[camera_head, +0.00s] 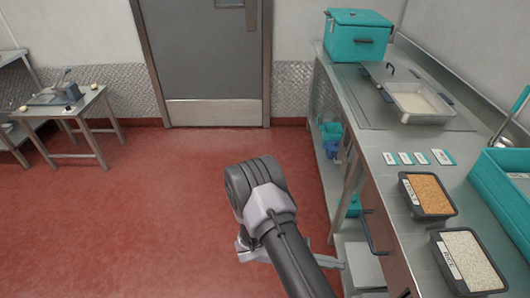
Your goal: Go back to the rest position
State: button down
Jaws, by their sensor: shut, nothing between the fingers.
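My arm reaches up from the bottom edge of the head camera view and bends over the red floor, left of the steel counter (376,163). My gripper (248,246) is partly hidden beneath my own arm links; only some pale metal parts show at the sides. It is shut and holds nothing that I can see. It appears apart from the counter, though its exact distance is hard to tell.
The counter holds a tray of brown grains (427,194), a tray of pale grains (469,261), a metal pan (420,103) and a teal box (357,35). A grey door (212,60) and small table (68,107) stand beyond open floor.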

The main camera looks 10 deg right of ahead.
jog(key=s+a+r+m+t+y, duration=0.2)
jog(key=a+r+m+t+y, duration=0.2)
jog(key=r, duration=0.6)
jog(key=s+a+r+m+t+y, duration=0.2)
jog(key=a+r+m+t+y, duration=0.2)
jog(key=a+r+m+y, duration=0.3)
jog(key=s+a+r+m+t+y, duration=0.2)
jog(key=a+r+m+t+y, duration=0.2)
jog(key=r, duration=1)
jog(key=a+m+y, duration=0.1)
jog(key=a+y, duration=0.1)
jog(key=a, duration=0.1)
jog(key=shift+s+a+r, duration=0.2)
jog(key=shift+a+r, duration=0.05)
jog(key=shift+r, duration=0.1)
